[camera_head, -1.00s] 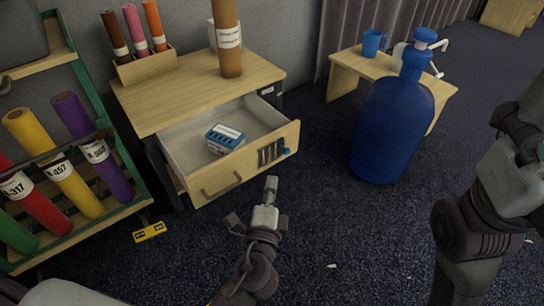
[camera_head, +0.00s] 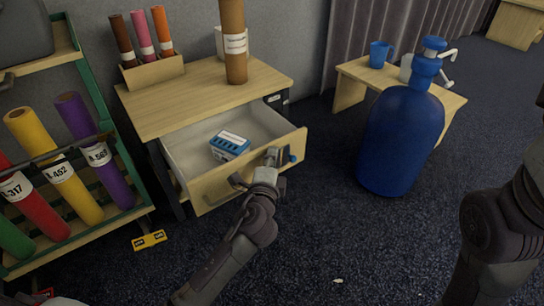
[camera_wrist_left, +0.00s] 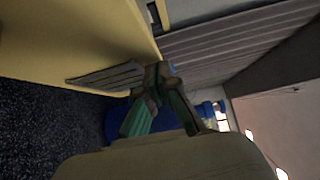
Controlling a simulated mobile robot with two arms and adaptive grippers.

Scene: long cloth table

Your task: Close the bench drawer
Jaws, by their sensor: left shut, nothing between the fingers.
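The bench (camera_head: 205,98) has a pale wood top, and its drawer (camera_head: 222,184) is pulled out, showing a light interior. The drawer front has a dark handle on its left part. My left gripper (camera_head: 271,157) is shut and empty at the right part of the drawer front, overlapping it in the head view; contact cannot be told there. In the left wrist view the shut fingers (camera_wrist_left: 158,80) are close beside the yellowish drawer front (camera_wrist_left: 80,30). My right arm is at the right edge, its gripper out of view.
A blue box (camera_head: 230,146) lies inside the drawer. A brown roll (camera_head: 234,45) and a roll holder (camera_head: 152,74) stand on the bench. A rack of coloured rolls (camera_head: 80,180) is at left. A big blue bottle (camera_head: 402,140) stands right. Carpet between is mostly clear.

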